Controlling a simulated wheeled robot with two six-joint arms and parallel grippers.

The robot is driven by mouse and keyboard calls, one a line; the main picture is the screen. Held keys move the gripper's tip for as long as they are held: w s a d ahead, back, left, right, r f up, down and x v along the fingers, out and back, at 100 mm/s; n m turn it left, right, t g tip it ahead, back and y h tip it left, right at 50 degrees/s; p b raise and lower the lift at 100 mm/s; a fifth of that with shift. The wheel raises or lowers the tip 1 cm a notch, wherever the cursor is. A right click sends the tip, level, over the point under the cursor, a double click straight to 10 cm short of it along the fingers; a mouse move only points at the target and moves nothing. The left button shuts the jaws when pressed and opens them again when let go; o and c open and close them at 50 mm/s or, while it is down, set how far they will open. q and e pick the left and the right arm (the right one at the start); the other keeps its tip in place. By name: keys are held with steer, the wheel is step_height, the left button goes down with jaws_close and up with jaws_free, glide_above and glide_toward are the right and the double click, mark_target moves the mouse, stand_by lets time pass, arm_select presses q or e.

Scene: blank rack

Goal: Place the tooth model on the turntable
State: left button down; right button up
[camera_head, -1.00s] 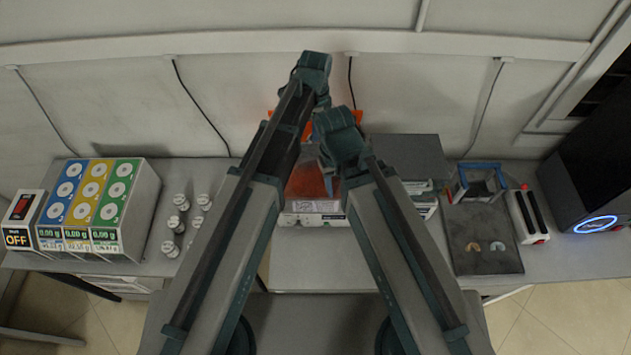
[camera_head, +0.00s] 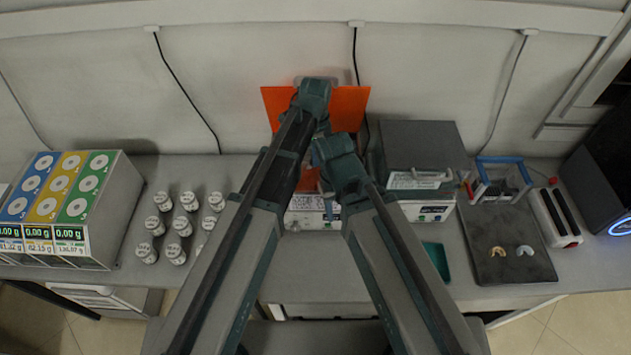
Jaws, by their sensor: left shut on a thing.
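Two small tooth-like models, one tan (camera_head: 498,251) and one pale (camera_head: 525,250), lie on a dark tray (camera_head: 490,274) at the right of the bench. My left gripper (camera_head: 329,208) is small and mostly hidden among my arm links, in front of a device with an orange panel (camera_head: 348,108) at mid-bench. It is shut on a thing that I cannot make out. My right arm's folded links show in the middle, but its gripper is hidden. I cannot clearly make out a turntable; the arms cover much of the orange-panelled device.
Several white-lidded jars (camera_head: 181,227) stand left of my arms, beside a dispenser with coloured panels (camera_head: 68,203). A grey box-topped device (camera_head: 425,150), a teal tray (camera_head: 437,262) and a blue-framed stand (camera_head: 502,178) are on the right. A white two-slot unit (camera_head: 556,218) is beside the dark tray.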

mark_target(316, 179)
arm_select(q)
steer(key=shift+f+b, duration=3.2)
steer(key=shift+f, duration=0.7)
steer(key=shift+f, duration=0.2)
steer(key=c, duration=0.8)
jaws_free()
steer(key=shift+r, duration=0.1)
steer(key=shift+c, duration=0.2)
steer(key=shift+r, duration=0.1)
step_height(316, 179, up, 12)
steer(key=p, duration=1.2)
steer(key=shift+r, duration=0.1)
